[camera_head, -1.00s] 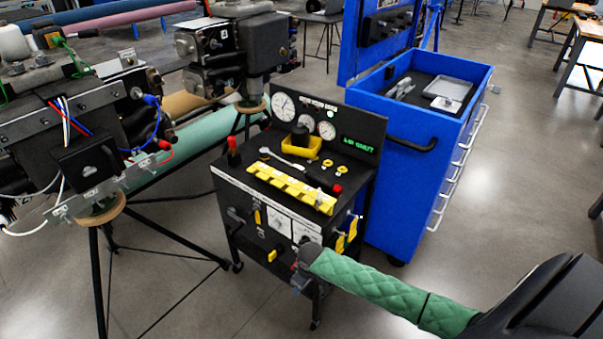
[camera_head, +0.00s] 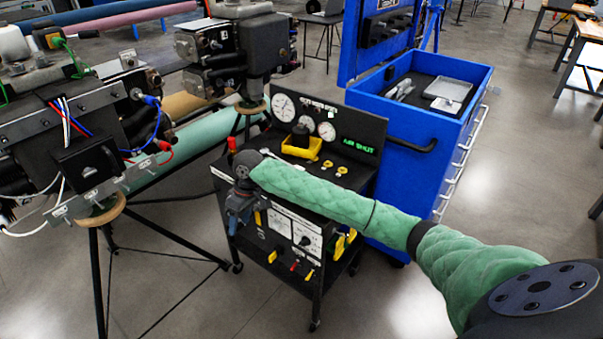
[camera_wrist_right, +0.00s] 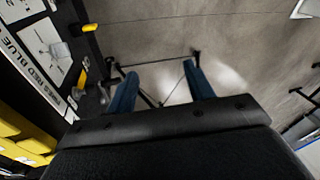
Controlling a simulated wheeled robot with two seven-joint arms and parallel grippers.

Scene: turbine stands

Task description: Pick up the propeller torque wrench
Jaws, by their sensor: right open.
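A slim silver wrench, probably the propeller torque wrench, lies on top of the black test cart (camera_head: 355,118). Only its head end (camera_head: 267,153) shows in the head view, just behind my green-sleeved right arm; the rest is hidden by the arm. My right gripper (camera_head: 238,213) hangs at the cart's front left edge, pointing down and apart from the wrench. My left gripper is not in view.
A yellow bin (camera_head: 301,147) and gauges stand at the back of the cart top. A yellow strip (camera_wrist_right: 20,130) shows in the right wrist view. A blue tool chest (camera_head: 400,185) stands close right. An engine on a stand (camera_head: 90,160) is at left.

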